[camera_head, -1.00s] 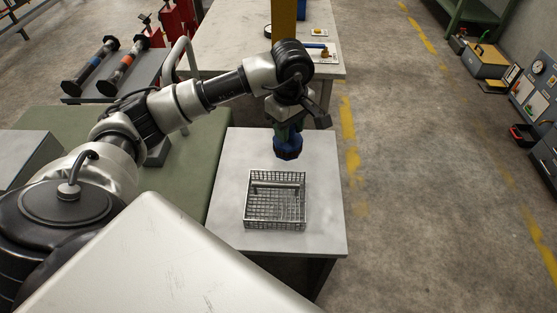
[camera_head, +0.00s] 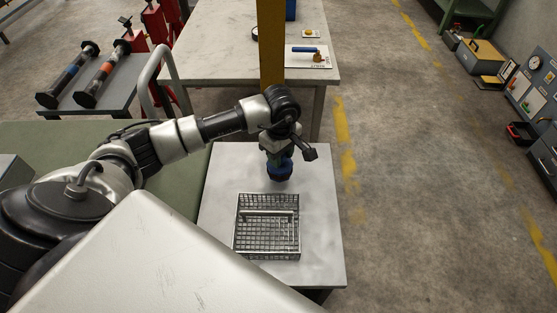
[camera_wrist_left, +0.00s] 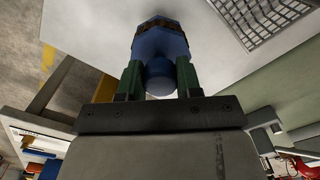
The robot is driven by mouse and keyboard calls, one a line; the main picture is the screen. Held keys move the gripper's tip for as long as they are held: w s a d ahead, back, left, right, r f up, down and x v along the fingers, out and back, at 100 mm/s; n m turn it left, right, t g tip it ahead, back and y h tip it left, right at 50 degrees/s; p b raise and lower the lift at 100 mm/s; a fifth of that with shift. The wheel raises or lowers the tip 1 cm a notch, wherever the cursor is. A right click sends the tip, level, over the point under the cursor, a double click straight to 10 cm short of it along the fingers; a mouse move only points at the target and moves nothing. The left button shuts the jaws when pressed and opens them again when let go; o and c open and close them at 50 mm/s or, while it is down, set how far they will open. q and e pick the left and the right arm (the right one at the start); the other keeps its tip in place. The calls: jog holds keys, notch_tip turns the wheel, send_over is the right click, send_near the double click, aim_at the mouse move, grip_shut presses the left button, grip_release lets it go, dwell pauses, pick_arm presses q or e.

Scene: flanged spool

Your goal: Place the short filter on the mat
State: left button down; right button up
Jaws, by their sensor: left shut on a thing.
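My left gripper (camera_head: 279,158) points down above the back part of a pale grey table and is shut on a blue part (camera_head: 281,173). The blue part has a dark band and a faceted rim, and hangs clear of the table, behind the wire basket. In the left wrist view the green fingers of my left gripper (camera_wrist_left: 158,80) close on its narrower blue neck (camera_wrist_left: 160,45). It may be the short filter; I cannot tell for sure. A white mat (camera_head: 294,62) lies on the far table with a blue-handled brass piece on it. My right gripper is out of view.
A wire basket (camera_head: 236,228) with a bar-like piece inside stands on the pale table (camera_head: 322,262). A yellow post (camera_head: 271,50) rises behind my left arm. A side table (camera_head: 122,104) holds two flanged spools, one blue-banded, one orange-banded. Open floor lies right.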

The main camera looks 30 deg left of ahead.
pick_arm(q)
jog(key=shift+f, duration=2.1)
jog(key=shift+f, duration=0.1)
jog(key=c, duration=0.8)
grip_release()
jog(key=shift+o, duration=0.2)
